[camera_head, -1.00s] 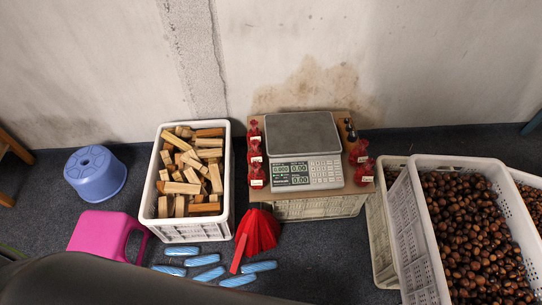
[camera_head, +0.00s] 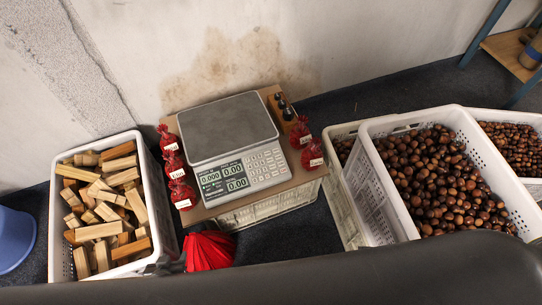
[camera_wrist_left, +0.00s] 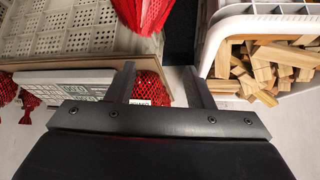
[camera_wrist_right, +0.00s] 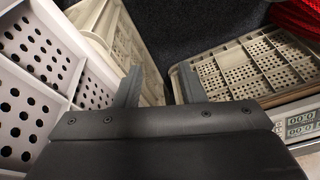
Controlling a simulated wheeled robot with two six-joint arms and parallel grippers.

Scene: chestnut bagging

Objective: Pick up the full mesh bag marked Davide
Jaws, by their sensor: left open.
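Small full red mesh bags with white labels stand beside the scale: three on its left, such as the front one (camera_head: 182,194), and two on its right, such as the nearer one (camera_head: 312,155). I cannot read which label says Davide. My left gripper (camera_wrist_left: 160,86) is open and empty in the left wrist view. A red mesh bag (camera_wrist_left: 152,88) shows partly behind one finger, near the opening, its label cut off by the gripper. My right gripper (camera_wrist_right: 160,84) is open and empty in the right wrist view, with crates ahead of it.
The scale (camera_head: 228,125) sits on a board over a crate. A crate of wood blocks (camera_head: 144,215) stands left and a crate of chestnuts (camera_head: 375,215) right. A red fan-like item (camera_head: 208,251) lies in front. A dark arm of mine crosses the bottom.

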